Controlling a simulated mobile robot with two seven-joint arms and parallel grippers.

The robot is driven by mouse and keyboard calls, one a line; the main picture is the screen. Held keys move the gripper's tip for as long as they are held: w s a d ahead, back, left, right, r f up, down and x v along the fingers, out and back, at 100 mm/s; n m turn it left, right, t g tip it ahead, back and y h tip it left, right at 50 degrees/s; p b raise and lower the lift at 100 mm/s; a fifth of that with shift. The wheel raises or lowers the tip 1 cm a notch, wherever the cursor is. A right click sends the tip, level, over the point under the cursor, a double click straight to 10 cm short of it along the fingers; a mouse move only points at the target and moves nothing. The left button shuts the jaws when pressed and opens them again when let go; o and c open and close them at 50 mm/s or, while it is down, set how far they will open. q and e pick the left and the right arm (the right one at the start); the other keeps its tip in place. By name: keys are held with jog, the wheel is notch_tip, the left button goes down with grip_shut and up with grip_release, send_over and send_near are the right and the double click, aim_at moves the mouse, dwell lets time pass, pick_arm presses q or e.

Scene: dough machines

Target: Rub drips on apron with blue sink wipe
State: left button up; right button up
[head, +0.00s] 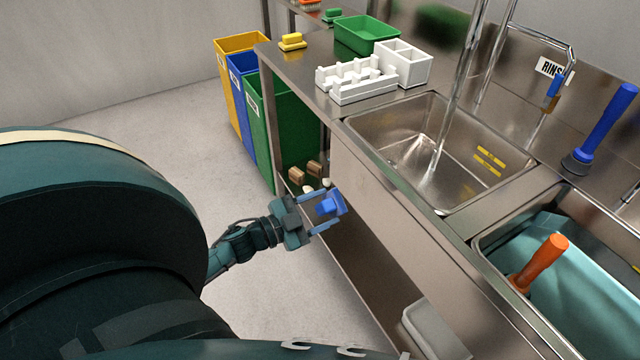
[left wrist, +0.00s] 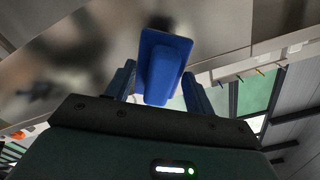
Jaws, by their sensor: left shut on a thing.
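My left gripper (head: 327,210) is shut on a blue wipe (head: 330,204), which has a small block-like grip and a flat pad. The wipe also shows between the fingers in the left wrist view (left wrist: 163,66). The gripper is in front of the sink's steel apron (head: 395,235), near its left end. I cannot tell whether the pad touches the apron. In the left wrist view, blurred dark patches (left wrist: 75,65) show on a steel surface; I cannot tell whether they are drips or reflections. My right gripper is not in view.
Yellow, blue and green bins (head: 285,130) stand beyond the counter's left end. An orange-handled tool (head: 543,262) stands in the right basin. A white rack (head: 355,82) sits on the counter. Open floor lies left of the sink.

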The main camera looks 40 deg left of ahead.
aim_at(367, 189)
pick_arm(q)
jog(key=shift+w, duration=0.3)
jog(key=b+x, duration=0.1)
jog(key=x, duration=0.2)
jog(key=shift+w+d, duration=0.15)
jog(key=shift+b+x, duration=0.3)
jog(key=shift+x, duration=0.75)
jog(key=shift+x, duration=1)
jog(key=shift+w+a+b, duration=0.3)
jog(key=shift+a+b, duration=0.05)
jog(key=shift+a, duration=0.55)
jog(key=shift+w+a+b, duration=0.3)
jog(key=shift+a, duration=0.6)
jog(key=shift+w, duration=0.2)
jog(key=shift+s+d+r+p, duration=0.15)
jog(key=shift+s+d+p, duration=0.15)
jog(key=shift+d+p, duration=0.4)
jog(key=shift+s+d+p, duration=0.15)
jog(key=shift+d, duration=0.5)
jog(key=shift+s+d+p, duration=0.15)
jog(key=shift+s+d, duration=0.05)
jog(key=shift+d, duration=0.45)
